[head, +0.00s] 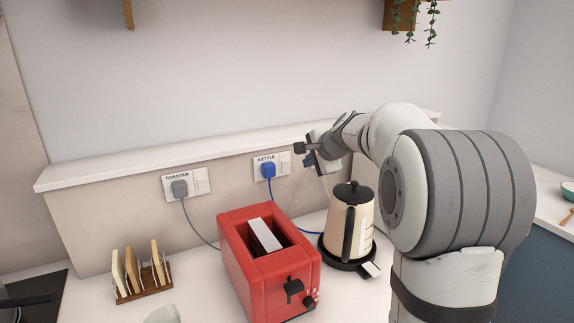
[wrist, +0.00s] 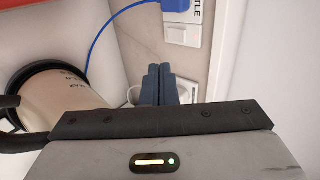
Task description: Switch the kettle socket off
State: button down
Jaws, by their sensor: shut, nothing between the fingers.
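The kettle socket (head: 257,177) is a white wall plate labelled KETTLE, with a blue plug (head: 268,170) in it and a white rocker switch (head: 285,163) to the plug's right. In the wrist view the plug (wrist: 176,4) and the switch (wrist: 183,35) show at the top. I cannot tell the rocker's position. My gripper (head: 309,160) is just right of this plate in the head view. Its dark fingers (wrist: 160,72) are shut and empty in the wrist view, below the switch and apart from it in the picture.
A toaster socket (head: 186,184) with a grey plug is on the left. A cream kettle (head: 353,222) stands below my gripper, beside a red toaster (head: 263,262). A ledge (head: 150,161) runs above the sockets. Another white wall fitting (wrist: 187,90) is partly hidden by my fingers.

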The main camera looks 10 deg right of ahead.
jog(key=p, duration=0.3)
send_near(285, 165)
notch_tip(285, 165, down, 4)
jog(key=w+a, duration=0.1)
jog(key=w, duration=0.2)
jog(key=shift+w+a+f+p, duration=0.25)
jog(key=shift+w+p, duration=0.15)
jog(key=shift+w, duration=0.25)
jog(key=shift+w+a+r, duration=0.1)
jog(key=shift+w+r, duration=0.05)
jog(key=shift+w, duration=0.15)
jog(key=shift+r, duration=0.1)
